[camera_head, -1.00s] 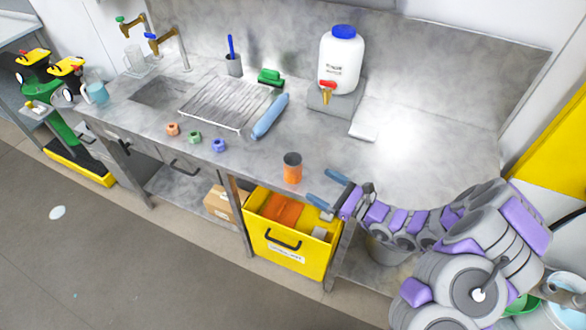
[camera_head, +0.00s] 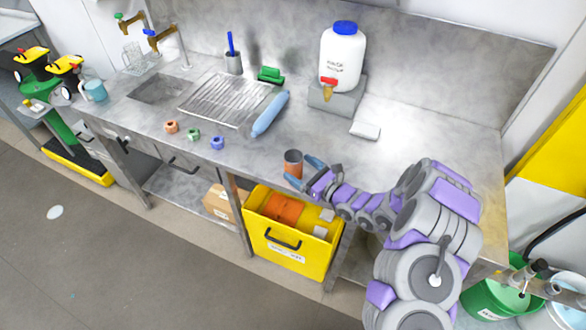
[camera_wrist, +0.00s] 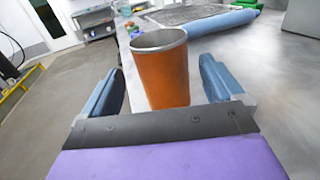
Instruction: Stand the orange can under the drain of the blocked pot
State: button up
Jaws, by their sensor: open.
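The orange can (camera_head: 293,160) stands upright near the front edge of the steel bench (camera_head: 400,170), with an open grey-rimmed top. My gripper (camera_head: 303,172) is low over the bench at the can, with its blue fingers apart. In the wrist view the can (camera_wrist: 163,75) stands between the two fingers, with a visible gap on the right; contact on the left cannot be told. The green stands with yellow-and-black heads (camera_head: 68,68) are at the far left.
A white jug (camera_head: 343,60) with a red tap stands on a grey block (camera_head: 338,95). A blue roll (camera_head: 270,115) lies by the drainer (camera_head: 225,98). Several small coloured nuts (camera_head: 194,135) lie near the front edge. A yellow bin (camera_head: 290,245) is below.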

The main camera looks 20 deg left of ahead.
jog(key=shift+f+b+x, duration=0.2)
jog(key=shift+b+x, duration=0.15)
jog(key=shift+x, duration=1.1)
jog(key=shift+f+b+x, duration=0.15)
jog(key=shift+b+x, duration=0.15)
jog(key=shift+x, duration=1.15)
jog(key=shift+d, duration=0.1)
jog(key=shift+c, duration=0.2)
jog(key=c, duration=1.1)
